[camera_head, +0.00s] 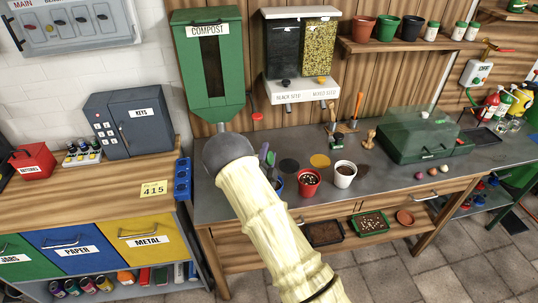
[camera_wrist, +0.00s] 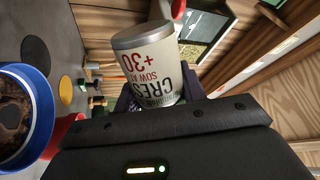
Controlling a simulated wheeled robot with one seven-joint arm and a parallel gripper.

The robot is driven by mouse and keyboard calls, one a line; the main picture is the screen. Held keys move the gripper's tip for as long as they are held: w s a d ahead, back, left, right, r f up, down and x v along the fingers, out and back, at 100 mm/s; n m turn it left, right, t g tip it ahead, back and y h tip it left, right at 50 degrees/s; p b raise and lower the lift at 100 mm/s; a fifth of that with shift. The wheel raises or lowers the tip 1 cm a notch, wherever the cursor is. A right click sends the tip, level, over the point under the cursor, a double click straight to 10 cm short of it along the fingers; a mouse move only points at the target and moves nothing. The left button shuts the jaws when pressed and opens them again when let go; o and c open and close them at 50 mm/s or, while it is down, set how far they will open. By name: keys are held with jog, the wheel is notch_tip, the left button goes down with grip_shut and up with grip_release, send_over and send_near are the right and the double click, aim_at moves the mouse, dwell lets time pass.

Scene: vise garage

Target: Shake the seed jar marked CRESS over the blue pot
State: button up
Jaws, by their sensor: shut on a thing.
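The seed jar marked CRESS (camera_wrist: 150,70) is a pale jar with red lettering and a grey end, in the wrist view. My gripper (camera_wrist: 158,98) is shut on it, with dark fingers at its sides. Its lettering is upside down in that view. The blue pot (camera_wrist: 42,120), with dark soil inside, is at the left edge of the wrist view, beside and apart from the jar. In the head view the blue pot (camera_head: 279,186) is partly hidden behind my arm, left of the red pot. The jar is not clearly seen there.
A red pot (camera_head: 309,182) and a white pot (camera_head: 344,174) stand close to the right on the grey bench (camera_head: 390,185). A green propagator box (camera_head: 415,138) stands further right.

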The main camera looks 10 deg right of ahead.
jog(key=shift+f+m+g+h+b, duration=0.15)
jog(key=shift+f+m+h+b, duration=0.2)
jog(key=shift+m+b, duration=0.75)
jog(key=shift+f+m+g+h+b, duration=0.1)
jog(key=shift+f+m+h+b, duration=0.15)
jog(key=shift+m+b, duration=0.8)
jog(key=shift+f+m+g+h+b, duration=0.15)
jog(key=shift+f+m+h+b, duration=0.35)
jog(key=shift+b, duration=0.95)
jog(key=shift+d+f+m+g+h+b, duration=0.1)
jog(key=shift+m+g+h+b, duration=0.15)
jog(key=shift+m+b, duration=1)
jog(key=shift+d+f+m+g+h+b, duration=0.2)
jog(key=shift+m+b, duration=0.6)
jog(key=shift+b, duration=0.7)
jog(key=shift+a+r+m+b, duration=0.15)
jog(key=shift+r+m+b, duration=0.05)
jog(key=shift+m+b, duration=0.15)
